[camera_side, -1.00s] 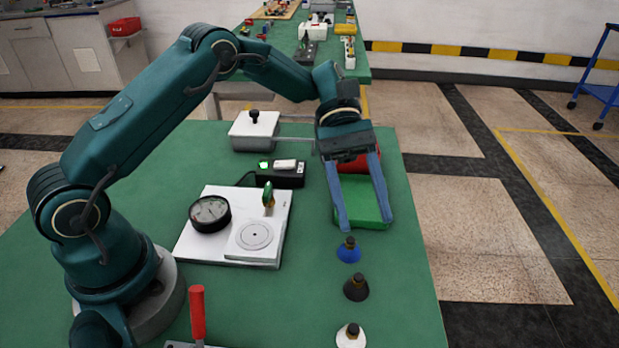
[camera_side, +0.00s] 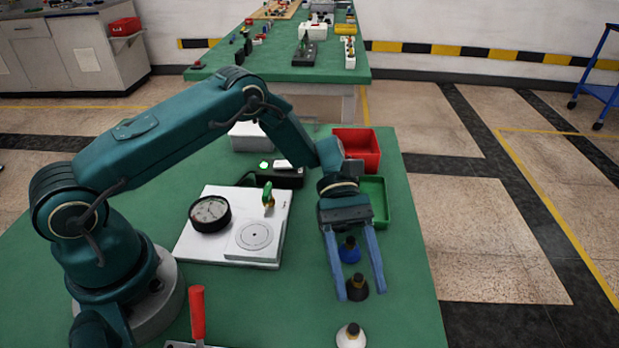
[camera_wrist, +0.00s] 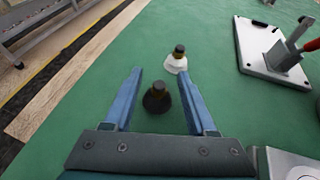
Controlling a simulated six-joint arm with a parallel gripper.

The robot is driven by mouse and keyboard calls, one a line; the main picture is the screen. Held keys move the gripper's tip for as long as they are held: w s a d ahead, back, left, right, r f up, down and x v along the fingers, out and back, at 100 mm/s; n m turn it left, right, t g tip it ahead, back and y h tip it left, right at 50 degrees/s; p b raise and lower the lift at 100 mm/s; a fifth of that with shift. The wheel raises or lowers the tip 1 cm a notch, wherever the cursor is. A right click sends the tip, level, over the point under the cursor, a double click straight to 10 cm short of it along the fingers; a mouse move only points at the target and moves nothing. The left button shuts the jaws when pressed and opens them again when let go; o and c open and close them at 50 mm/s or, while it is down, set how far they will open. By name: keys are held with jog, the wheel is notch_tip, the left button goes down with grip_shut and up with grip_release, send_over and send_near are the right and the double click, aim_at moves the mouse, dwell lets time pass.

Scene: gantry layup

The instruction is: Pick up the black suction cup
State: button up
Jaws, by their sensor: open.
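The black suction cup (camera_side: 357,288) stands upright on the green table, with a brass-coloured fitting on top. My gripper (camera_side: 359,296) is open and empty, its two blue fingers reaching down toward it.
A white suction cup (camera_side: 351,337) stands nearer the front; it also shows in the wrist view (camera_wrist: 176,64). A green bin (camera_side: 385,205) and a red bin (camera_side: 359,150) are behind my gripper. A white plate with a gauge (camera_side: 210,212) lies to the left.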

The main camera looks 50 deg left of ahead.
grip_shut()
jog(key=shift+r, duration=0.15)
